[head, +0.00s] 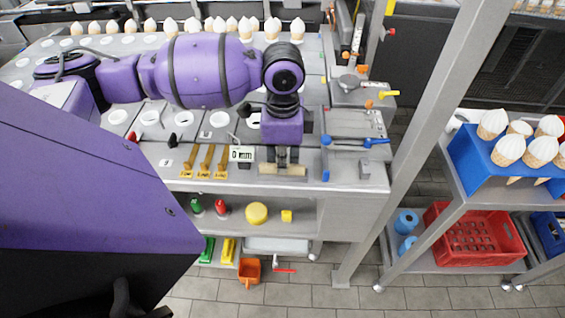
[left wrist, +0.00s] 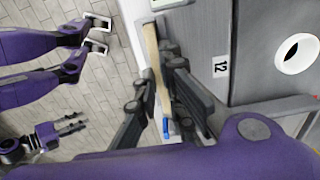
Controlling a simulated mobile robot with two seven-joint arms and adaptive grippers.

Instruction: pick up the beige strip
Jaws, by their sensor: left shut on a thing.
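The beige strip (head: 268,169) lies along the front edge of the steel counter in the head view. My left gripper (head: 284,158) comes down on it from above, with its fingers at the strip. In the left wrist view the strip (left wrist: 152,50) runs lengthwise between the two dark fingers of my left gripper (left wrist: 163,100), which is shut on it. Part of the strip is hidden by the fingers. My right gripper (left wrist: 73,124) shows small at the lower left of the left wrist view, over the floor, its fingers apart and empty.
Blue handles (head: 355,144) lie to the right. A steel post (head: 415,125) rises further right, before a blue cone holder (head: 480,155) and red crate (head: 470,240).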

